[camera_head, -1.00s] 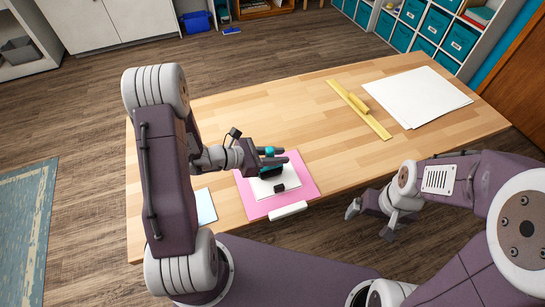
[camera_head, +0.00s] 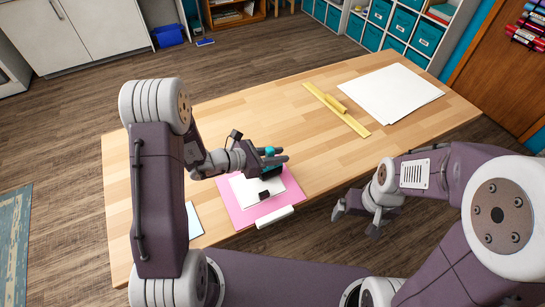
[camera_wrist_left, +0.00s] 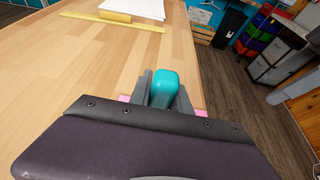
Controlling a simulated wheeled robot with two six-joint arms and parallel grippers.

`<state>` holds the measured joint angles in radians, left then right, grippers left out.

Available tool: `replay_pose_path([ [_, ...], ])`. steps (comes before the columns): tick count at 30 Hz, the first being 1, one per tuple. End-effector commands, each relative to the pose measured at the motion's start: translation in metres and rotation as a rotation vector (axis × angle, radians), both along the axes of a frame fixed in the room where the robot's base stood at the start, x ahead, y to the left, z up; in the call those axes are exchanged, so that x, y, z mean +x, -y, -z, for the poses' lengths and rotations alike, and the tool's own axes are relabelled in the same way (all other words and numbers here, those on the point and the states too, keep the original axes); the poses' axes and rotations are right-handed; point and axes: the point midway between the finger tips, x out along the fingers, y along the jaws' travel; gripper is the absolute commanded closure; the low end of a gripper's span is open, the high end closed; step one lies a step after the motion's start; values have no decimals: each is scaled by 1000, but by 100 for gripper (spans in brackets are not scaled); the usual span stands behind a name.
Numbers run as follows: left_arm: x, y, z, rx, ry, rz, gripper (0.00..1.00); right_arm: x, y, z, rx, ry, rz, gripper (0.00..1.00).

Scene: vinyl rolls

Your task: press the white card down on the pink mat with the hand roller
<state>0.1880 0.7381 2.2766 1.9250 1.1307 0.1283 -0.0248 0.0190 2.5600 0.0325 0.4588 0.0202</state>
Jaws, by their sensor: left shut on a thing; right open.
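The pink mat (camera_head: 234,210) lies near the table's front edge with the white card (camera_head: 243,188) on it. A small black piece (camera_head: 264,195) shows on the card. My left gripper (camera_head: 274,162) is shut on the teal handle of the hand roller (camera_head: 268,152), over the card's back right part. The handle also shows between the fingers in the left wrist view (camera_wrist_left: 163,88). A dark part shows under the fingers; whether it touches the card I cannot tell. My right gripper (camera_head: 357,221) is open and empty, in front of the table edge.
A white bar (camera_head: 275,217) lies along the mat's front edge. A pale blue sheet (camera_head: 194,222) is left of the mat, partly behind my arm. A yellow ruler (camera_head: 340,112) and white sheets (camera_head: 390,92) lie farther back right. The table's middle is clear.

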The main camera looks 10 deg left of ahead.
Motion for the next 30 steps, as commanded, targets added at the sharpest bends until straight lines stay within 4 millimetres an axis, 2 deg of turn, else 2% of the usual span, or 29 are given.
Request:
replay_pose_path([
  [14,3,5,0,-1,-1,0,100,0,0,1,0,0,0,6],
  [30,-14,-21,0,-1,-1,-2,100,0,0,2,0,0,0,6],
])
